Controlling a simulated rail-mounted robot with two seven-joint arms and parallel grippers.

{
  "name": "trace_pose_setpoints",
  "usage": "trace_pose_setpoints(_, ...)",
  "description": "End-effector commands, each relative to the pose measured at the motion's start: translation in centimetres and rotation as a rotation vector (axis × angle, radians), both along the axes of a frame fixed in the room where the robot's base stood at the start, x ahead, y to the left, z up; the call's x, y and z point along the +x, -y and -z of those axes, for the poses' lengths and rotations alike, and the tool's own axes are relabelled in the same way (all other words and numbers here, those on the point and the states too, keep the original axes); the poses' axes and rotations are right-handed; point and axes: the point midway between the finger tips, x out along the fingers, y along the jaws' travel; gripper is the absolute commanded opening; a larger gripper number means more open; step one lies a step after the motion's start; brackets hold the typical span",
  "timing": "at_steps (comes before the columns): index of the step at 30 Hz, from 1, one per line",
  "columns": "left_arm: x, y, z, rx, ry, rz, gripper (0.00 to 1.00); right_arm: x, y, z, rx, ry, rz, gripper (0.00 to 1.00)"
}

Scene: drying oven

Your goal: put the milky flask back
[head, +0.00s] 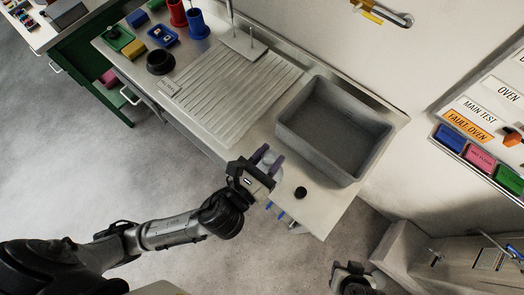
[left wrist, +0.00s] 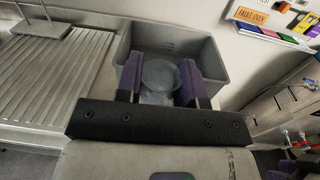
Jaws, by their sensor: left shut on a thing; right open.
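My left gripper (head: 268,160) is shut on the milky flask (head: 270,158), a pale, cloudy, rounded vessel between the purple fingers. It is at the front edge of the sink bench, just left of the grey sink basin (head: 336,125). In the left wrist view the flask (left wrist: 160,77) shows as a round, bluish-grey, see-through shape between the fingers (left wrist: 162,82), with the basin beyond it. Its lower part is hidden, and I cannot tell whether it touches the bench. My right gripper (head: 355,272) is open and empty at the bottom of the head view, partly cut off.
A ribbed draining board (head: 235,95) with a stand (head: 243,45) lies left of the basin. A small black round thing (head: 300,192) sits on the bench near the gripper. Coloured containers (head: 163,35) crowd the far left end. A labelled board (head: 488,110) hangs at right.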

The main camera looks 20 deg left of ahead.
Motion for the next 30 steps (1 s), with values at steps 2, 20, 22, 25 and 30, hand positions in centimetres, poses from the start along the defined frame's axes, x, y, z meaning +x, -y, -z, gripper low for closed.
trace_pose_setpoints(2, -1.0, 0.8, 0.5, -0.006, 0.0, 0.019, 0.0, 0.0, -0.1, 0.3, 0.002, 0.0, 0.001, 0.43)
trace_pose_setpoints(20, 5.1, -3.5, 6.4, -0.008, 0.003, 0.037, 0.0, 0.0, 0.2, 3.5, -0.008, 0.0, -0.005, 0.43)
trace_pose_setpoints(22, 5.9, -4.1, 6.9, -0.008, 0.004, 0.037, 0.0, 0.0, 0.3, 3.8, -0.009, 0.0, -0.005, 0.43)
trace_pose_setpoints(25, 6.7, -4.6, 7.4, -0.009, 0.003, 0.038, 0.0, 0.0, 0.3, 4.0, -0.01, 0.001, -0.005, 0.43)
trace_pose_setpoints(30, 7.3, -5.1, 7.8, -0.01, 0.003, 0.038, 0.0, 0.0, 0.3, 4.1, -0.009, 0.0, -0.005, 0.43)
